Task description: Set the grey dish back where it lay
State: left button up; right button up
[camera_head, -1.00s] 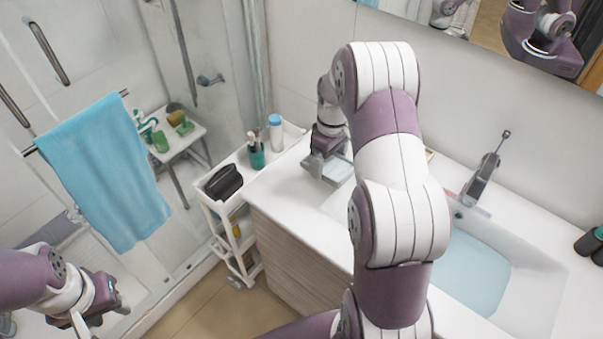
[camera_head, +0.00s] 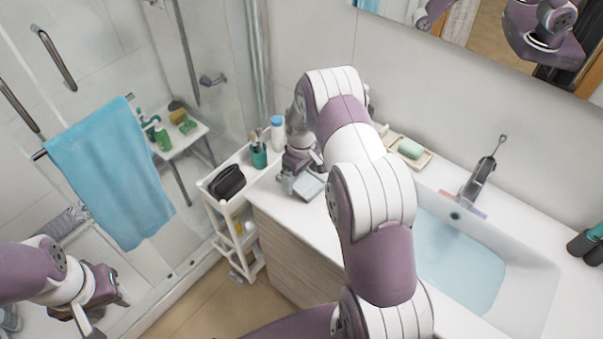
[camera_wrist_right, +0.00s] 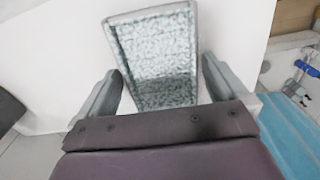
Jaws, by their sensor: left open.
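The grey dish (camera_head: 309,188) is a shallow rectangular tray with a mottled inside. In the head view it is over the left end of the white counter, close to the edge by the cart. My right gripper (camera_head: 298,183) is shut on it. In the right wrist view the dish (camera_wrist_right: 155,50) lies between the two fingers of my right gripper (camera_wrist_right: 162,75), tilted in the picture. I cannot tell whether its underside touches the counter. My left gripper (camera_head: 103,312) is open and empty at the lower left, far from the dish.
A white cart (camera_head: 206,186) with a black pouch (camera_head: 227,182), a green cup (camera_head: 259,156) and a bottle (camera_head: 278,132) stands left of the counter (camera_head: 275,203). A soap dish with green soap (camera_head: 411,148) is at the back, near the sink (camera_head: 530,290). My right arm hides part of the counter.

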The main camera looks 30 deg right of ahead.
aim_at(302, 181)
jog(key=shift+f, duration=0.3)
jog(key=shift+w+r+b, duration=0.1)
jog(key=shift+r+b, duration=0.2)
jog(key=shift+r, duration=0.1)
notch_tip(302, 181, up, 3)
jog(key=shift+d+r+b, duration=0.1)
jog(key=shift+d+b, duration=0.05)
jog(key=shift+b, duration=0.85)
notch_tip(302, 181, up, 9)
jog(key=b, duration=0.1)
jog(key=s+a+m, duration=0.1)
jog(key=s+a, duration=0.5)
jog(key=s, duration=0.4)
jog(key=s+a+m+t, duration=0.1)
jog(key=s+a+m, duration=0.1)
jog(key=s+a, duration=0.4)
jog(key=s, duration=0.4)
jog(key=shift+s+r+m, duration=0.25)
jog(key=shift+r+m, duration=0.05)
